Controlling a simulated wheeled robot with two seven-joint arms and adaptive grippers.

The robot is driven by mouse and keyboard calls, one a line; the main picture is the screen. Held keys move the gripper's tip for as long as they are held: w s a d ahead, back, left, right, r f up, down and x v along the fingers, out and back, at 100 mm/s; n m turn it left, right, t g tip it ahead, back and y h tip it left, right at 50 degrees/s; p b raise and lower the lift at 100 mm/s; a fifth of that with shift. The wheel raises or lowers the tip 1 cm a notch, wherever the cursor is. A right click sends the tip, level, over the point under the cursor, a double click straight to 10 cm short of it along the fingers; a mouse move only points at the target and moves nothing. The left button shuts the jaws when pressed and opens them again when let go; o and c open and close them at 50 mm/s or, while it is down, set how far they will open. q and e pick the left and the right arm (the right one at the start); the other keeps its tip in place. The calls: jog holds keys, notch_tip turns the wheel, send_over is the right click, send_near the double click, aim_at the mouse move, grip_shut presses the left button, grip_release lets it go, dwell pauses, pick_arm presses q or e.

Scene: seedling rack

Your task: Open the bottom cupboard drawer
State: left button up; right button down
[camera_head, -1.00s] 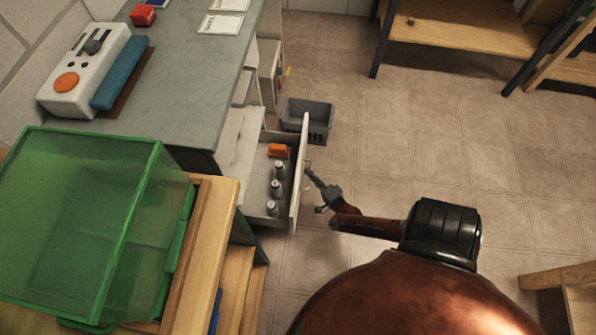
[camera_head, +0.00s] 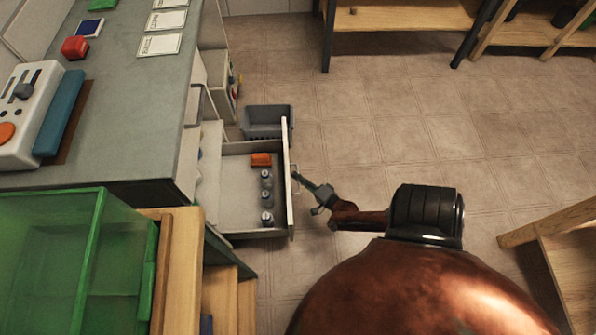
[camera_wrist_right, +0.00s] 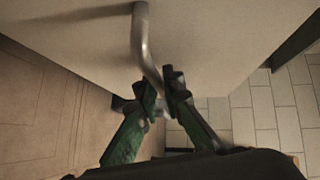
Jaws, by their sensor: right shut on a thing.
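The bottom cupboard drawer (camera_head: 240,205) stands pulled out from the cupboard under the grey worktop. Inside it are an orange block (camera_head: 261,159) and several small grey bottles (camera_head: 267,198). My right gripper (camera_head: 299,179) is at the outer side of the white drawer front (camera_head: 288,165). In the right wrist view, the green fingers of this gripper (camera_wrist_right: 162,95) are shut around the lower part of the metal bar handle (camera_wrist_right: 142,45). My left gripper is not in view.
A grey basket (camera_head: 268,121) stands on the floor just beyond the drawer. A green clear bin (camera_head: 75,250) rests on wooden boards at the lower left. Wooden shelving (camera_head: 400,42) is at the back, and a wooden stand (camera_head: 550,235) at the right. The tiled floor between is open.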

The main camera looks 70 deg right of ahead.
jog(key=shift+a+f, duration=0.1)
jog(key=c, duration=2.3)
grip_release()
jog(key=shift+c, duration=0.2)
jog(key=v, duration=1.2)
